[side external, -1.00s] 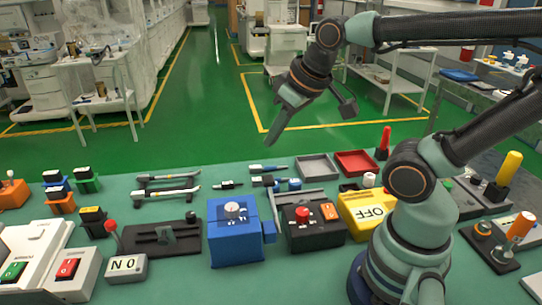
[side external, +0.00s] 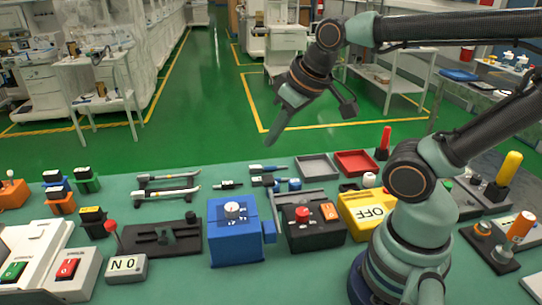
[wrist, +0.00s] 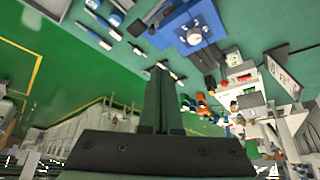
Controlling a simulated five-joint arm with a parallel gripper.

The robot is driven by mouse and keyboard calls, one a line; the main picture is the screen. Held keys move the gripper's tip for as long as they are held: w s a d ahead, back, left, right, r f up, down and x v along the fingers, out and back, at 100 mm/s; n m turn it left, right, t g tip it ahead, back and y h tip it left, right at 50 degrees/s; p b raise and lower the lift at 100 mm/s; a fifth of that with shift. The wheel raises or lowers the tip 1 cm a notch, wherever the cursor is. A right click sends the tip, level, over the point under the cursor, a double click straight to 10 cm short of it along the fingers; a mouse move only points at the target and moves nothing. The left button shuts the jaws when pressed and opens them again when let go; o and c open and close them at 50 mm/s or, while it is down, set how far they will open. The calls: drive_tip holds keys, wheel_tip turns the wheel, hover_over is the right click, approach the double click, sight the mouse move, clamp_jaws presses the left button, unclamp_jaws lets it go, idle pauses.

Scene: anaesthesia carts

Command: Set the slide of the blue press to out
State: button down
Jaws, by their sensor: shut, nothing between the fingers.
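The blue press (side external: 235,240) is a blue box on the green table, with a round white dial (side external: 234,209) on top. A smaller blue block (side external: 269,231) sticks out at its right side; I cannot tell for sure whether it is the slide or how far it is out. The press also shows in the wrist view (wrist: 180,22) at the top, with its dial (wrist: 194,37). My gripper (side external: 270,140) is shut and empty, high above the table and beyond the press, touching nothing. Its closed fingers (wrist: 160,72) point up in the wrist view.
A black plate with a slider (side external: 160,238) lies left of the press. A dark box with a red button (side external: 315,235) stands close on its right, then a yellow OFF box (side external: 362,220). Grey and red trays (side external: 355,162) lie behind. Table in front of the press is clear.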

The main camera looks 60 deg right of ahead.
idle(0.4)
drive_tip(key=c, duration=0.7)
unclamp_jaws()
drive_tip(key=shift+w, duration=0.15)
drive_tip(key=w+d+f+g, duration=0.3)
drive_tip(key=w+f+g, duration=0.3)
drive_tip(key=w+f, duration=0.35)
drive_tip(key=f, duration=1.1)
drive_tip(key=shift+w+a+f, duration=0.15)
drive_tip(key=shift+a+f, duration=0.05)
drive_tip(key=shift+a, duration=0.05)
clamp_jaws()
drive_tip(key=shift+r, duration=0.1)
